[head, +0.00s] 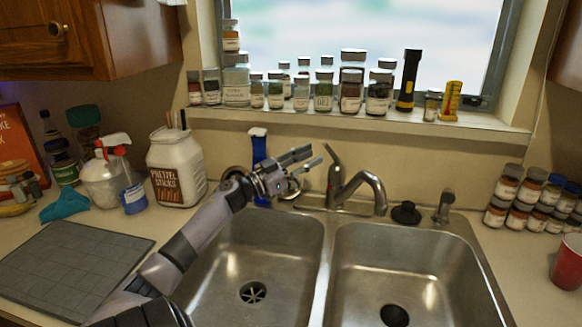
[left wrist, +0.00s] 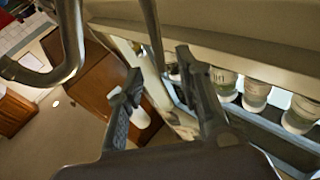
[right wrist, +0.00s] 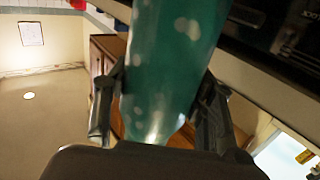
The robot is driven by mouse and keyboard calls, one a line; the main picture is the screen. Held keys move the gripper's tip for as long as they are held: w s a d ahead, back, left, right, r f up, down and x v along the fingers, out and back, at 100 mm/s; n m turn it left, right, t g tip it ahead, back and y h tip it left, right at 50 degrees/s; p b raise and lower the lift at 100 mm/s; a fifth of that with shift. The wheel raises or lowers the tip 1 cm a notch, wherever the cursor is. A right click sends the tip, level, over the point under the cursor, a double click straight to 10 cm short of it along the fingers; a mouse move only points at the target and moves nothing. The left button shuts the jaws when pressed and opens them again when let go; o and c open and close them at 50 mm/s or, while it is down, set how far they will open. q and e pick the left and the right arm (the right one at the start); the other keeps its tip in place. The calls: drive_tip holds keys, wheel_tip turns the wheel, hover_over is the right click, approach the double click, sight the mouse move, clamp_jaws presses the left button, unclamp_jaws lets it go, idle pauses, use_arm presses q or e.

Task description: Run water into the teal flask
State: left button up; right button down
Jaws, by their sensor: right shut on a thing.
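The faucet has a curved spout (head: 366,185) over the double sink and a lever (head: 333,158) tilted up at its left. My left gripper (head: 314,157) is open and empty, just left of the lever, fingers pointing right. In the left wrist view its fingers (left wrist: 157,72) are spread, with the thin lever (left wrist: 151,28) ahead between them and the spout (left wrist: 45,75) at upper left. I cannot tell whether they touch the lever. The speckled teal flask (right wrist: 172,65) fills the middle of the right wrist view, held between my right gripper's fingers (right wrist: 163,100). Neither shows in the head view.
The left basin (head: 252,250) and right basin (head: 415,265) are empty. A blue bottle (head: 259,150) stands behind my left gripper. Jars and a flashlight (head: 408,80) line the sill. A black stopper (head: 406,213) sits right of the spout. A red cup (head: 567,262) stands far right.

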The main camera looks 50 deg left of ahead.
use_arm(q)
drive_tip(key=v, duration=0.6)
idle(0.5)
